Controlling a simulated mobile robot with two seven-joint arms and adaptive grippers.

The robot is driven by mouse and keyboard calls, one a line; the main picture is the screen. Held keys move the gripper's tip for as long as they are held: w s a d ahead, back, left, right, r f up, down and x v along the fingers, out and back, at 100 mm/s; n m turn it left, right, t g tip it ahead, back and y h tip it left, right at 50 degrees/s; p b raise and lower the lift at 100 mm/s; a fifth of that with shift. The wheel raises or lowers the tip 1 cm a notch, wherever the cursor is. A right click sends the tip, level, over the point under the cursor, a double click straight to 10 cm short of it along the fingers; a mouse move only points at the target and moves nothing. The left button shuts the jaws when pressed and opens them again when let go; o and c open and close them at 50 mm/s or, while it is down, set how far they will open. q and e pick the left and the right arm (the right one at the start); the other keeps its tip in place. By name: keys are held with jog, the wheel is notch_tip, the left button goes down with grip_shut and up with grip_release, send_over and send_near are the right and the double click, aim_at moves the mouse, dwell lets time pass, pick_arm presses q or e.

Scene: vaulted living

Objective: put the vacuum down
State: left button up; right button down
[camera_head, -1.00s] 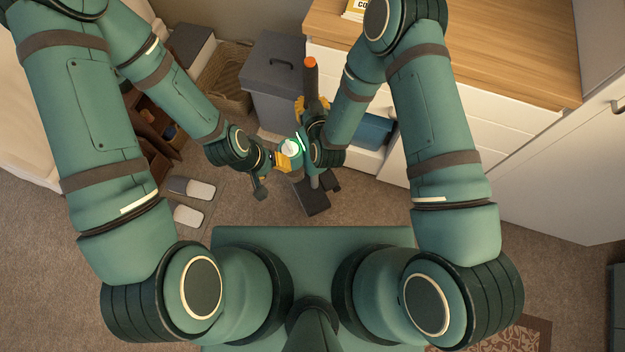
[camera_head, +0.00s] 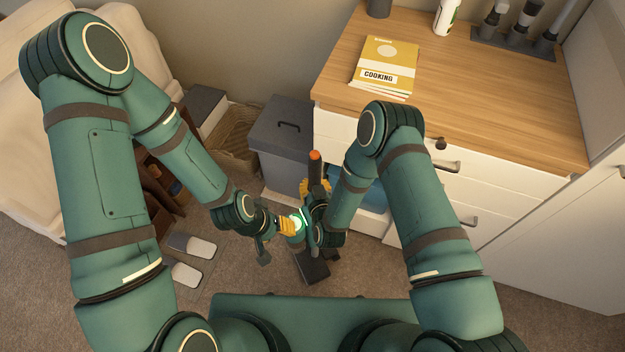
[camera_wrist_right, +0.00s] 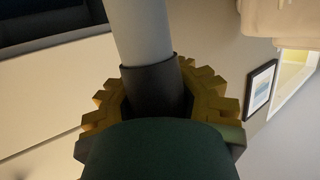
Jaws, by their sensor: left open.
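The vacuum (camera_head: 315,163) is a dark upright stick with an orange tip. Its dark floor head (camera_head: 311,266) shows low down, close to the carpet; I cannot tell whether it touches. My right gripper (camera_head: 312,188) has its yellow fingers around the vacuum below the tip. In the right wrist view, yellow fingers (camera_wrist_right: 160,100) lie on both sides of a grey tube with a dark collar (camera_wrist_right: 152,82), the vacuum's shaft. My left gripper (camera_head: 287,227) is open beside the vacuum's lower part, near a green-lit ring. The wrists hide much of the vacuum's middle.
A grey lidded bin (camera_head: 283,135) and a wicker basket (camera_head: 236,145) stand behind the vacuum. A white dresser (camera_head: 500,205) with a wooden top is at right, with an open lower drawer holding blue. Slippers (camera_head: 192,244) lie on the floor at left. Front carpet is partly clear.

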jog(key=shift+w+f, duration=0.15)
jog(key=shift+f, duration=0.8)
jog(key=c, duration=1.6)
grip_release()
jog(key=shift+f, duration=0.1)
jog(key=o, duration=0.6)
jog(key=shift+c, duration=0.2)
